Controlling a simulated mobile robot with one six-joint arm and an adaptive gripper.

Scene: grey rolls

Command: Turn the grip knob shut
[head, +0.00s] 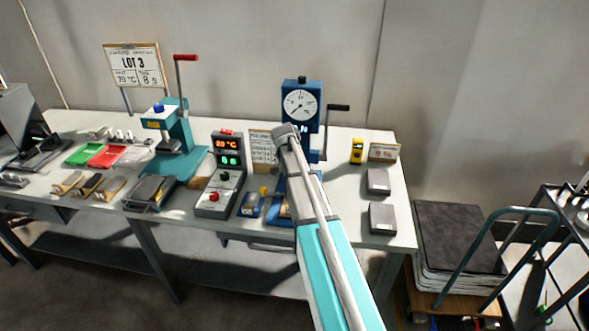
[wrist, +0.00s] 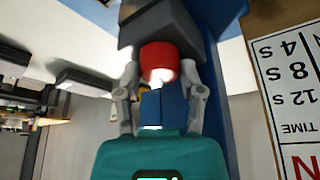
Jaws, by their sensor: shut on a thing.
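The grip knob (wrist: 159,62) is a short red cylinder in the wrist view, set against a dark grey block (wrist: 160,25) on a blue body. My gripper (wrist: 159,72) has its two grey fingertips on either side of the knob, shut on it. In the head view the blue tester (head: 300,87) with a round white dial (head: 300,104) and a black side crank (head: 338,107) stands at the back of the bench. My arm covers its lower part there, so the knob and my gripper are hidden. The knob's turn angle cannot be told.
A time card (wrist: 291,90) stands close beside the tester in the wrist view. On the bench (head: 350,222) are a control box (head: 220,172), a teal press (head: 178,140), a yellow device (head: 357,151) and grey blocks (head: 382,217). A trolley stack (head: 455,235) stands right.

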